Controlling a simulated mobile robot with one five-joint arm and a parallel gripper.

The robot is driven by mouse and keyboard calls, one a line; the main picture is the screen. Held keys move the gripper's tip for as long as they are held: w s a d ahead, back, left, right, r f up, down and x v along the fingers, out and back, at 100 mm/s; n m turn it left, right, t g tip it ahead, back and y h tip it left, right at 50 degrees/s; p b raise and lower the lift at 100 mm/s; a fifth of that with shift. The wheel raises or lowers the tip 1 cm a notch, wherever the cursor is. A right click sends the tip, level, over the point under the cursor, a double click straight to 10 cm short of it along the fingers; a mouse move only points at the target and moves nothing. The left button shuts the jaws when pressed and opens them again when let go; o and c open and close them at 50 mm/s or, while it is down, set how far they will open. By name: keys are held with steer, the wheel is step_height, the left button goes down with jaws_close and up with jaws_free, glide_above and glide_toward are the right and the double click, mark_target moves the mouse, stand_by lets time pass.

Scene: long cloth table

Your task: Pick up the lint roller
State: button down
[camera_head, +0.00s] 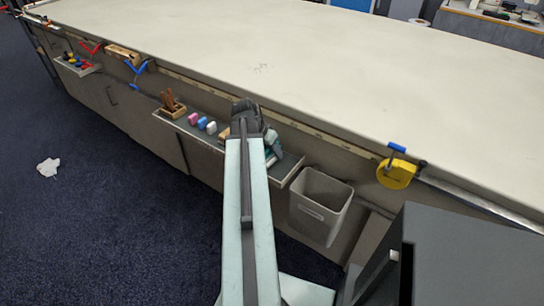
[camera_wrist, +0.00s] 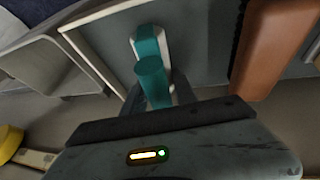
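The lint roller, teal and white, shows at the upper middle of the wrist view (camera_wrist: 152,75), over a grey shelf (camera_wrist: 205,42). Its teal cylindrical part points toward my gripper (camera_wrist: 158,88). My gripper's dark fingers stand apart, one on each side of the teal part; I cannot see firm contact. In the head view, my gripper (camera_head: 246,108) is over the shelf at the table's side, and a teal and white part of the lint roller (camera_head: 272,150) shows just right of my arm. The arm hides the rest.
A grey bin (camera_head: 320,200) hangs right of the shelf. Pink, blue and white blocks (camera_head: 202,122) and a wooden holder (camera_head: 172,105) stand to the left. An orange-brown object (camera_wrist: 270,45) is close beside the roller. The tabletop is mostly clear.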

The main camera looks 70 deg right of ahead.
step_height(320, 180, up, 10)
steer(key=p, duration=1)
steer(key=shift+r, duration=0.15)
